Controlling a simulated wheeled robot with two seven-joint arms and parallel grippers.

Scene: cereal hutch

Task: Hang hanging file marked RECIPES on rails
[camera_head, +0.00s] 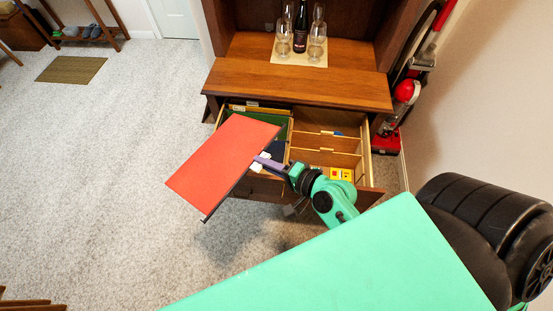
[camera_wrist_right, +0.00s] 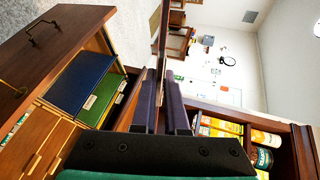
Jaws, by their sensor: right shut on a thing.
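A red hanging file (camera_head: 222,165) is held above the left part of the open drawer (camera_head: 367,150), its broad face up and tilted. No RECIPES marking is readable on it. My right gripper (camera_head: 268,163) is shut on its right edge. In the right wrist view the fingers (camera_wrist_right: 160,100) pinch the file, seen edge-on (camera_wrist_right: 163,42). Below, the drawer's left compartment holds a blue file (camera_wrist_right: 80,82) and a green file (camera_wrist_right: 106,100) with pale tabs. The red file hides much of this compartment and its rails. My left gripper is not in view.
The drawer's right half has wooden dividers (camera_head: 325,151) and small yellow boxes (camera_head: 341,174). The hutch top (camera_head: 300,84) above bears glasses and a bottle (camera_head: 300,30). A red vacuum cleaner (camera_head: 404,92) stands at right. Carpet (camera_head: 110,170) at left is clear.

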